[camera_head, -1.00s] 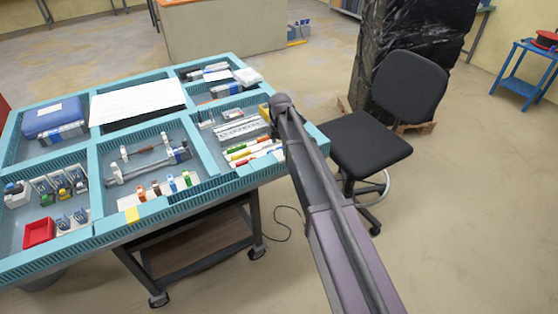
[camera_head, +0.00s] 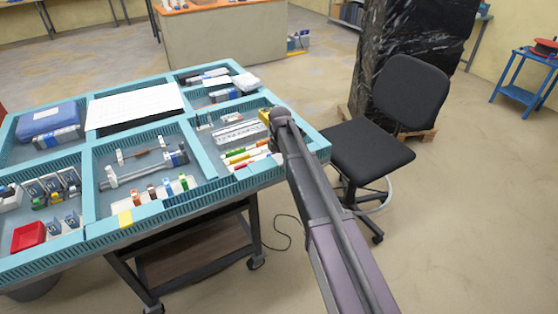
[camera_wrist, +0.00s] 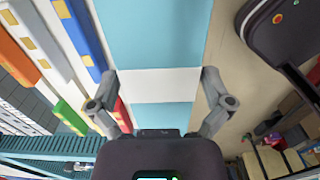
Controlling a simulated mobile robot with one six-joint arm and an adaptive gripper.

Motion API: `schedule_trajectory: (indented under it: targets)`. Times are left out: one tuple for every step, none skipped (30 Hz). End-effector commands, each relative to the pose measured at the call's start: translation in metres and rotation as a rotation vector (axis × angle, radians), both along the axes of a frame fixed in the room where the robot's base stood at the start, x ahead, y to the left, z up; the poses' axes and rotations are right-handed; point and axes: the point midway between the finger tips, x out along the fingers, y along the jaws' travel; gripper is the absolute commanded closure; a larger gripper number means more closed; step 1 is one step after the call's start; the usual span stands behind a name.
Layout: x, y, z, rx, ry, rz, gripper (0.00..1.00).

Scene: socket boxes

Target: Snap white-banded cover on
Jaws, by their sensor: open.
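My gripper (camera_wrist: 160,98) is open and empty in the wrist view. Its two fingers are spread over the tray table's teal rim (camera_wrist: 155,35), which carries a white stripe (camera_wrist: 160,85) between the fingers. In the head view my arm hides the gripper at the right edge of the tray table. Long coloured pieces lie left of the fingers, among them a blue one (camera_wrist: 80,35), a green one (camera_wrist: 70,117) and a red one behind the left finger. I cannot tell which piece is the white-banded cover, nor pick out its matching box.
The tray table (camera_head: 105,238) has several walled compartments with small parts, a red bin (camera_head: 28,236) and a blue case (camera_head: 48,118). A black chair (camera_head: 370,150) stands close to its right side. Open floor (camera_head: 460,230) lies at the right.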

Motion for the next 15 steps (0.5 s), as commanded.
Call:
schedule_trajectory:
  targets:
    - [0.0000,0.0000,0.0001,0.000,0.000,0.000,0.00]
    - [0.0000,0.0000,0.0001,0.000,0.000,0.000,0.00]
    - [-0.0002,0.0005,0.0001,0.000,0.000,0.001,0.12]
    - [-0.0003,0.0006,0.0001,0.000,0.000,0.001,0.21]
    - [-0.0002,0.0007,0.0001,0.000,0.000,0.001,0.30]
    - [-0.0002,0.0007,0.0001,0.000,0.000,0.001,0.42]
    - [-0.0002,0.0007,0.0001,0.000,0.000,0.001,0.51]
    - [-0.0003,0.0008,0.0001,0.000,0.000,0.001,0.59]
    - [-0.0003,0.0008,0.0000,0.000,0.000,0.001,0.71]
    - [-0.0004,0.0007,0.0000,0.000,0.000,0.001,0.76]
    - [-0.0004,0.0007,0.0000,0.000,0.000,0.001,0.76]
    - [-0.0004,0.0007,0.0001,0.000,0.000,0.001,0.76]
    - [-0.0004,0.0007,0.0001,0.000,0.000,0.001,0.76]
    - [-0.0003,0.0008,0.0002,0.000,0.000,0.001,0.76]
    - [-0.0004,0.0007,0.0003,0.000,0.000,0.001,0.76]
